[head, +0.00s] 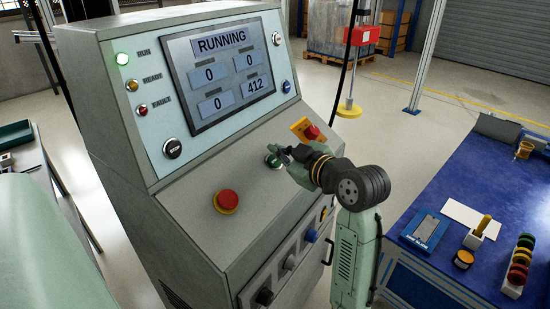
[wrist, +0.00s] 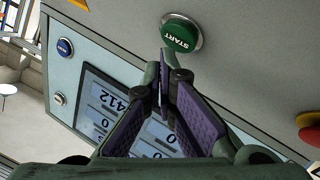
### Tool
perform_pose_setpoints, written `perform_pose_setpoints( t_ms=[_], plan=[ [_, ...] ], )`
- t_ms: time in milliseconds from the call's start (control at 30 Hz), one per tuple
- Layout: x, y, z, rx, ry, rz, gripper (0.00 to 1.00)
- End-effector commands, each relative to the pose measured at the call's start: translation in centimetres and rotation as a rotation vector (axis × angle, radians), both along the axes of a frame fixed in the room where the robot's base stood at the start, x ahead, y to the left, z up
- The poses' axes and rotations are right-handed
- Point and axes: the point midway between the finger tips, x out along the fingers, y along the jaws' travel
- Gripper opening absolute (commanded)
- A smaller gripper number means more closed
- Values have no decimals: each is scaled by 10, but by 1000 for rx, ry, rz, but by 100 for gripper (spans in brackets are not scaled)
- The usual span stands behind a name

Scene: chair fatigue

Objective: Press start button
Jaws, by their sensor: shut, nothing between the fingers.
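The green start button (wrist: 180,33), marked START, is at the top of the wrist view on the console's sloping face. It also shows in the head view (head: 272,162), partly hidden by my gripper. My gripper (head: 277,151) is shut and empty, and its fingertips are right by the button. In the wrist view the fingertips (wrist: 167,62) overlap the button's lower left edge; I cannot tell whether they touch it. The console's screen (head: 221,72) reads RUNNING, with 412 at the lower right.
A red mushroom button (head: 227,200) sits left of my gripper. Another red knob on a yellow plate (head: 307,129) is close behind it. A blue-topped workbench (head: 470,225) with several items stands at the right.

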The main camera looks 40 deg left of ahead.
Motion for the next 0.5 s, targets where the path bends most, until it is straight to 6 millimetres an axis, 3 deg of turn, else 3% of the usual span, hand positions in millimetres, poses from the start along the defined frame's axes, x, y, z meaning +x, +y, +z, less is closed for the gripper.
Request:
perform_pose_setpoints(
  t_ms=[500],
  plan=[
    [1,-6,12,1,-2,-1,0]
  ],
)
